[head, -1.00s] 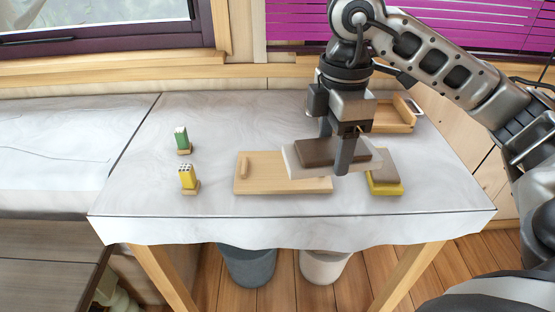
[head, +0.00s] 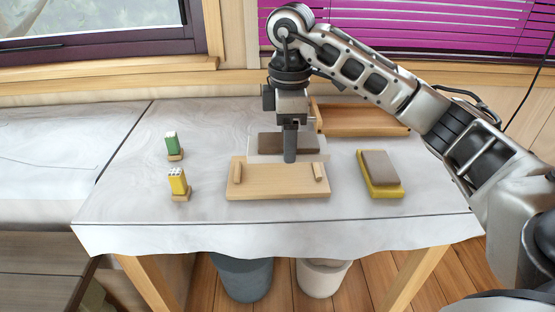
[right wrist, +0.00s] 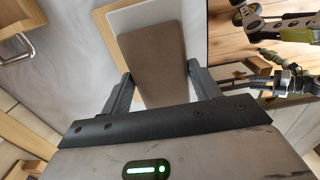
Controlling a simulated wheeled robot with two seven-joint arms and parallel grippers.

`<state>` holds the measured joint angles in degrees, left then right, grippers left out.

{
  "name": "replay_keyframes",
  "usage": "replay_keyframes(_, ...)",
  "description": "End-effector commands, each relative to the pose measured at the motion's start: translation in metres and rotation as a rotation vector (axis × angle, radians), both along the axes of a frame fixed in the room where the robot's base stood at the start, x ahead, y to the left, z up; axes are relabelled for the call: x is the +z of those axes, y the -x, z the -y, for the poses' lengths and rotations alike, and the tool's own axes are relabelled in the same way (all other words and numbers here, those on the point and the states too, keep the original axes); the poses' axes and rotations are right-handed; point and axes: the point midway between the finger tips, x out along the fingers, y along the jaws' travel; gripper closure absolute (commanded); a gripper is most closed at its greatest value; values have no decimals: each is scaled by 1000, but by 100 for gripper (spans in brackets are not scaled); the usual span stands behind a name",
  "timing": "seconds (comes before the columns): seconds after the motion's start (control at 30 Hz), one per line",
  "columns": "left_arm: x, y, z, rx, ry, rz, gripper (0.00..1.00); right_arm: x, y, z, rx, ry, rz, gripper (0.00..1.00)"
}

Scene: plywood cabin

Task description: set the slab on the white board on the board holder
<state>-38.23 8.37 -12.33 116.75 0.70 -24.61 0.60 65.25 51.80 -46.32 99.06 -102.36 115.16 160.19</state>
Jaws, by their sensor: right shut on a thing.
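A dark brown slab (head: 270,142) lies on a white board (head: 254,151). My right gripper (head: 290,158) points down and is shut on the slab, one finger on either side; the near finger hides part of it. The right wrist view shows the slab (right wrist: 152,65) between the fingers, with the white board (right wrist: 118,20) under it. The board holder (head: 278,184) is a pale wooden plate with two upright pegs, on the table. The white board is just behind the holder in the head view; its height over the table is hard to tell. My left gripper is out of view.
A yellow board (head: 383,191) with a grey-brown slab (head: 380,167) lies right of the holder. A wooden tray (head: 365,122) stands at the back right. A green block (head: 172,143) and a yellow block (head: 178,182) stand at the left on small bases. The table front is clear.

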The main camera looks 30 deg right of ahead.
Motion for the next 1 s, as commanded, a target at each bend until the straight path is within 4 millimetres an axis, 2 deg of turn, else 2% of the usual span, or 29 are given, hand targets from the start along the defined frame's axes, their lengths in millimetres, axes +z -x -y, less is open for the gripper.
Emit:
replay_keyframes(0.03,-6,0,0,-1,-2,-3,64,-14,-7,-2,1,-5,-5,71)
replay_keyframes(0.2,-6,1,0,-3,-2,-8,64,-30,-24,-1,0,-3,-1,71)
replay_keyframes(0.37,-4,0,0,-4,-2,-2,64,-37,-30,-1,0,-1,0,71)
replay_keyframes(0.47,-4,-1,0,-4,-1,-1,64,-47,-37,-1,-1,-1,-2,71)
replay_keyframes(0.63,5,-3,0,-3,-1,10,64,-70,-35,-1,1,1,-3,71)
replay_keyframes(1.0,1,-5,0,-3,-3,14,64,-77,-35,0,1,1,1,71)
